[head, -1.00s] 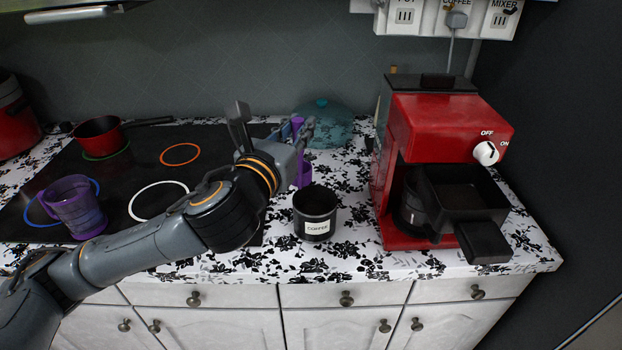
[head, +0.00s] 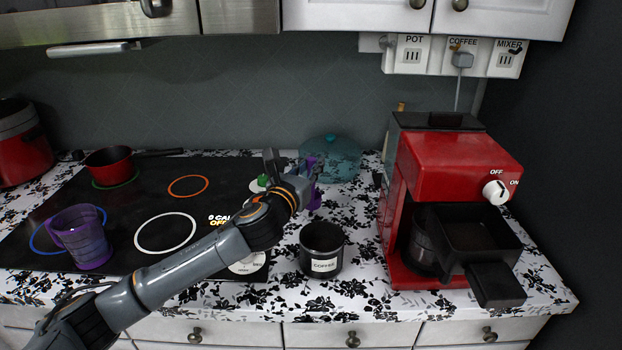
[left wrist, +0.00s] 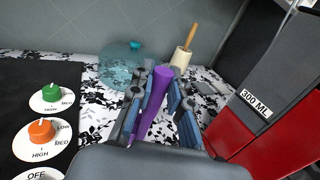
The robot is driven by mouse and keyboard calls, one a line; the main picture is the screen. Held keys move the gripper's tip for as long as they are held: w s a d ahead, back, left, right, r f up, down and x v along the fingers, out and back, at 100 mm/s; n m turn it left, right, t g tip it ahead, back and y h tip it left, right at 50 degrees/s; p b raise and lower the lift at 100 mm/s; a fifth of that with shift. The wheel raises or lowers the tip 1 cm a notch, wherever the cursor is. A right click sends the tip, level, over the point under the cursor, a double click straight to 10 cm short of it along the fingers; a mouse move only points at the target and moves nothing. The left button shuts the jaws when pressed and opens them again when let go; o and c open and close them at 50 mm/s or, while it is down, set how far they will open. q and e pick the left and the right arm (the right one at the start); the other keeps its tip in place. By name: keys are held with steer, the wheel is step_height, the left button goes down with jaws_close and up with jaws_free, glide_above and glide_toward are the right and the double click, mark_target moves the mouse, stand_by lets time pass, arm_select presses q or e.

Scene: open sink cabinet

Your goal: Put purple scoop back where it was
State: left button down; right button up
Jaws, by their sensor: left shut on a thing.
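My left gripper (head: 308,178) is shut on the purple scoop (head: 315,198), behind the black coffee canister in the head view. In the left wrist view, the purple scoop (left wrist: 153,115) lies between the fingers of my left gripper (left wrist: 160,88). Its far end is partly hidden by them in the head view. The open black canister (head: 322,262), labelled COFFEE, stands on the patterned counter. I cannot tell what is inside it. My right gripper is not in view.
A red coffee maker (head: 440,160) stands right of the canister. A teal glass lid (head: 330,158) lies behind my gripper. The cooktop (head: 205,165) is on the left, with a purple measuring cup (head: 80,238) and a red pan (head: 108,162).

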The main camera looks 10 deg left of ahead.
arm_select(q)
step_height(320, 180, down, 3)
steer(key=shift+w+r, duration=0.1)
steer(key=shift+w, duration=0.05)
steer(key=shift+f, duration=0.35)
steer(key=shift+a, duration=0.1)
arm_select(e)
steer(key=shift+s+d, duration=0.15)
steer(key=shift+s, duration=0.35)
arm_select(q)
steer(key=shift+f, duration=0.1)
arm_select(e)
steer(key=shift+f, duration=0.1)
arm_select(q)
steer(key=c, duration=1.3)
jaws_free()
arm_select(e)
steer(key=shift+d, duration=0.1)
arm_select(q)
steer(key=shift+s+a+b, duration=0.15)
steer(key=shift+s+a, duration=0.25)
steer(key=shift+s, duration=1.6)
steer(key=shift+s+a+b, duration=0.2)
steer(key=shift+s+a, duration=0.15)
steer(key=shift+s, duration=1.6)
steer(key=shift+s+a+b, duration=0.15)
steer(key=shift+s+a, duration=0.25)
steer(key=shift+s, duration=1.6)
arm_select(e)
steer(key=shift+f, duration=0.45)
